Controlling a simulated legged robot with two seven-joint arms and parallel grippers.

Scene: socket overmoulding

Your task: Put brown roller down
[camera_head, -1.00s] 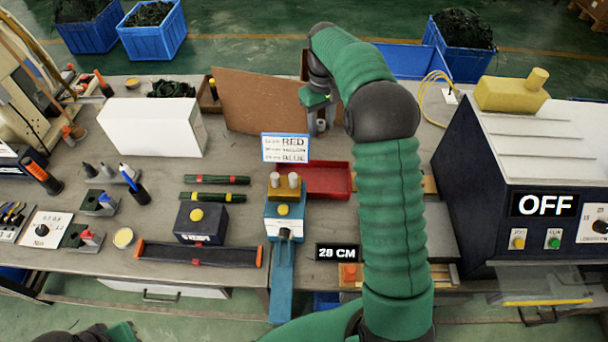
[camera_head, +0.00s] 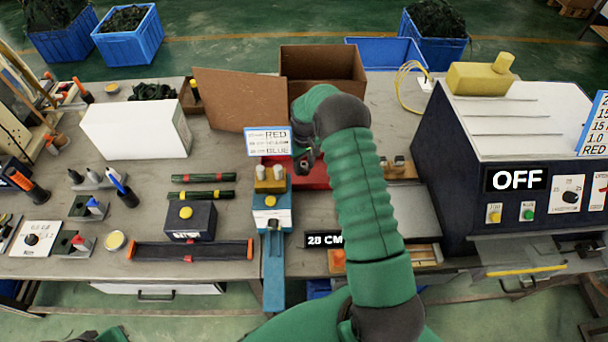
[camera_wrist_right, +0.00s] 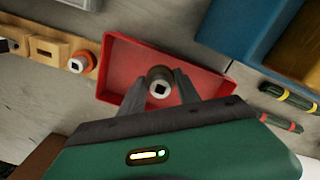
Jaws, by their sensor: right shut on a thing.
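My right gripper (camera_wrist_right: 170,88) is shut on the brown roller (camera_wrist_right: 159,82), a short dark cylinder with a square hole in its end. In the right wrist view the roller shows over the red tray (camera_wrist_right: 118,60); the gap between them cannot be told. In the head view my right gripper (camera_head: 304,160) is at the red tray (camera_head: 318,179), and my arm hides much of the tray. The roller is too small and covered to make out there. My left gripper is out of view.
A wooden holder (camera_wrist_right: 45,48) with an orange-rimmed roller (camera_wrist_right: 81,62) stands beside the tray. A blue press (camera_head: 272,215) is left of the tray, with a sign (camera_head: 269,141) behind it. An open cardboard box (camera_head: 320,68) is behind, and a dark machine marked OFF (camera_head: 465,215) is right.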

